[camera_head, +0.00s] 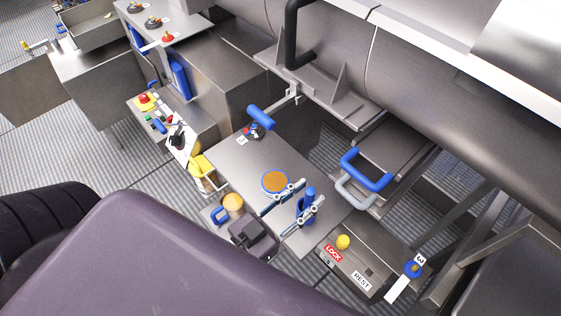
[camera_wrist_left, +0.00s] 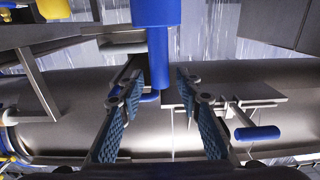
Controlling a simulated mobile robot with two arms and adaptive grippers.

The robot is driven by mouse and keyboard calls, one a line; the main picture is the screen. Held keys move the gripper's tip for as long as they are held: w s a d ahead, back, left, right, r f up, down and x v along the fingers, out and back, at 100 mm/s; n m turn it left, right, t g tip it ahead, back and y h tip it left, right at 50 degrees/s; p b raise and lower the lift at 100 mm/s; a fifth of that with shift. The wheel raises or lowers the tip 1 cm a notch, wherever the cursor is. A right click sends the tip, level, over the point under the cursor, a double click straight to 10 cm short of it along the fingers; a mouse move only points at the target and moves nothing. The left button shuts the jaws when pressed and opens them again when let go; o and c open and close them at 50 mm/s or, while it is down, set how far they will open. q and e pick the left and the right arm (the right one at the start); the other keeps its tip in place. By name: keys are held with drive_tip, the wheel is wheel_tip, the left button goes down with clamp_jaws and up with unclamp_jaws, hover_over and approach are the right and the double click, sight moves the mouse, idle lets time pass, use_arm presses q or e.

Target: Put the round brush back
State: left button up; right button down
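My left gripper (camera_head: 292,205) reaches over the grey metal table (camera_head: 240,165) with its two fingers apart. An upright blue handle (camera_head: 308,205) stands between or just beyond the fingers. In the left wrist view the left gripper (camera_wrist_left: 158,88) is open, with a blue shaft (camera_wrist_left: 158,60) between the fingertips and gaps on both sides. I cannot tell whether the disc or the blue handle belongs to the round brush. My right gripper is not in view.
A box marked LOCK and REST (camera_head: 360,268) with a yellow knob stands at the right. A blue lever (camera_head: 262,117) stands at the back. A large steel drum (camera_head: 440,110) lies behind.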

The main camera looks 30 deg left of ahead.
use_arm(q)
drive_tip(key=b+v, duration=0.2)
drive_tip(key=v, duration=0.8)
drive_tip(key=shift+s, duration=0.2)
drive_tip(key=s+a+f+g+y, duration=0.1)
drive_tip(key=s+a+f+g, duration=0.15)
drive_tip(key=f, duration=0.95)
drive_tip(key=s+a+f+g+y, duration=0.1)
drive_tip(key=a+f+g+y, duration=0.15)
drive_tip(key=f, duration=1.05)
drive_tip(key=s+a+f+g+y, duration=0.1)
drive_tip(key=a+f+g, duration=0.15)
drive_tip(key=f, duration=0.95)
drive_tip(key=s+f+n+g+y, duration=0.1)
drive_tip(key=s+f+g, duration=0.7)
drive_tip(key=s+f, duration=0.7)
wheel_tip(320, 180, down, 4)
drive_tip(key=shift+s+a+r+n+y, duration=0.2)
drive_tip(key=shift+s+n+y, duration=0.1)
drive_tip(key=shift+y, duration=0.05)
drive_tip(key=shift+g, duration=0.25)
